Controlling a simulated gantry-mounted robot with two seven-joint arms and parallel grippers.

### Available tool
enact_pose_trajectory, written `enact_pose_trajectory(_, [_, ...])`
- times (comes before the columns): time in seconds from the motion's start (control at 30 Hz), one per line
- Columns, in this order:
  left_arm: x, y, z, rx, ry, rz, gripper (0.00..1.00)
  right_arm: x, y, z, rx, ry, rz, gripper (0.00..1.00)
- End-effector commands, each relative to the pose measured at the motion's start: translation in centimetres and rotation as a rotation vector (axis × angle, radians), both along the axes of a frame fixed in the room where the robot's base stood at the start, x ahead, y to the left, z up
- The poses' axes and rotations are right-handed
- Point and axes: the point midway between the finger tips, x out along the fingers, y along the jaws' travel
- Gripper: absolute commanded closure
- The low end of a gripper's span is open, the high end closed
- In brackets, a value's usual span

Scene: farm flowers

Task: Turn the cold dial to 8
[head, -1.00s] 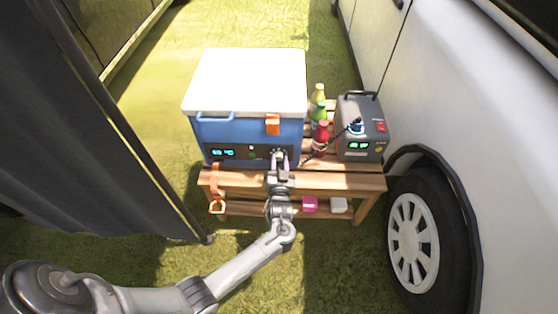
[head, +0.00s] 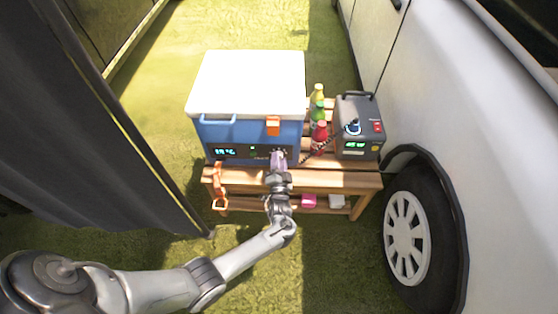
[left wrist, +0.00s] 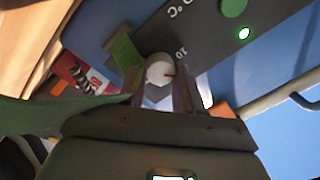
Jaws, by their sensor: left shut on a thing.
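A blue cooler with a white lid (head: 247,84) stands on a wooden bench. Its dark front panel (head: 240,153) carries a lit display (head: 225,153) and a small green light. My left gripper (head: 279,160) is at the right end of this panel and covers the dial in the head view. In the left wrist view the white round dial (left wrist: 160,70) with a dark pointer mark sits between the fingers of my left gripper (left wrist: 164,90), which are shut on it. The panel (left wrist: 205,40) shows a "10" and "°C" beside the dial. My right gripper is out of view.
A grey power station (head: 359,128) with a plugged cable and several bottles (head: 319,137) stand right of the cooler on the wooden bench (head: 330,178). An orange strap (head: 219,188) hangs at the left. A white vehicle and a dark curtain flank the bench.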

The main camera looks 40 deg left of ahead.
Motion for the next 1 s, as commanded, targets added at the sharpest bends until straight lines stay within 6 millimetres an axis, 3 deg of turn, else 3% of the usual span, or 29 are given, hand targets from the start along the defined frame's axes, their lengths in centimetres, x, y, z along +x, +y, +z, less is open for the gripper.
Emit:
enact_pose_trajectory(0.4, [-0.01,0.01,-0.05,0.007,0.005,0.0,0.96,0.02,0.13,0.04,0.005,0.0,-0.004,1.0])
enact_pose_trajectory(0.43, [-0.01,0.01,-0.04,0.007,0.005,0.0,0.62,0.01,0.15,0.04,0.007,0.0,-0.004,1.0])
enact_pose_trajectory(0.57, [-0.01,0.01,-0.04,0.006,0.004,-0.001,0.42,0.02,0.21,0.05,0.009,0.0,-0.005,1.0])
enact_pose_trajectory(1.0, [-0.58,-0.51,0.01,0.004,0.006,-0.002,0.4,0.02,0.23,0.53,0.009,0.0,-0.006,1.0])
